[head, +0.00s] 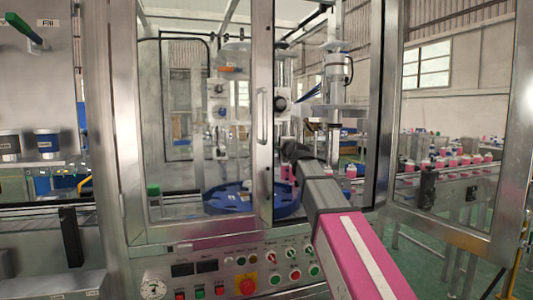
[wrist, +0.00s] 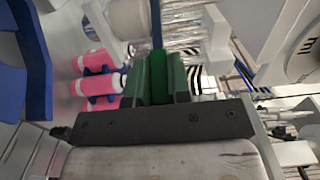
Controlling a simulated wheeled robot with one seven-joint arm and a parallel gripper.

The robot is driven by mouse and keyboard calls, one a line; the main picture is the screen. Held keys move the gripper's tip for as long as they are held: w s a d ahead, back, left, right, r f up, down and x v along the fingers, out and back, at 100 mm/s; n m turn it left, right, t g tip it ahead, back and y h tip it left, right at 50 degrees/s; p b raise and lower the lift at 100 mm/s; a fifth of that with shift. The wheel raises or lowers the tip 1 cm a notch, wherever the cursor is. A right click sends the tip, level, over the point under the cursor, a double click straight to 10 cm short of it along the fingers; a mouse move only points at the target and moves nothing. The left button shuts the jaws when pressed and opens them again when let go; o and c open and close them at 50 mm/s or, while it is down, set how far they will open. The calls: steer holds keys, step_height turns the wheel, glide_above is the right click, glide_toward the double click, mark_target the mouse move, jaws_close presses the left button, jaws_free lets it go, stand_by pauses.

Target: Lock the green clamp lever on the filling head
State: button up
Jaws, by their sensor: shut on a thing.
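The green clamp lever (wrist: 158,72) shows in the wrist view as a bright green bar between the darker green fingers of my gripper (wrist: 160,77). The fingers are closed on it from both sides. A blue rod stands just beyond the lever, at the top of the wrist view. In the head view my arm reaches through the machine's open doorway, and its dark end is beside the filling station (head: 281,103). The fingers and the lever cannot be made out there. Whether the lever is locked cannot be told.
A blue star wheel (head: 228,197) lies left of my arm, behind the glass door (head: 262,115). Another green handle (head: 24,28) is at top left.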

steer(key=shift+s, duration=0.1)
steer(key=shift+s+a, duration=0.35)
steer(key=shift+a, duration=0.2)
steer(key=shift+s+a, duration=0.35)
steer(key=shift+a, duration=0.2)
steer(key=shift+s+a, duration=0.1)
steer(key=shift+s+a, duration=0.3)
steer(key=shift+a, duration=0.35)
steer(key=o, duration=0.8)
steer(key=shift+s, duration=0.1)
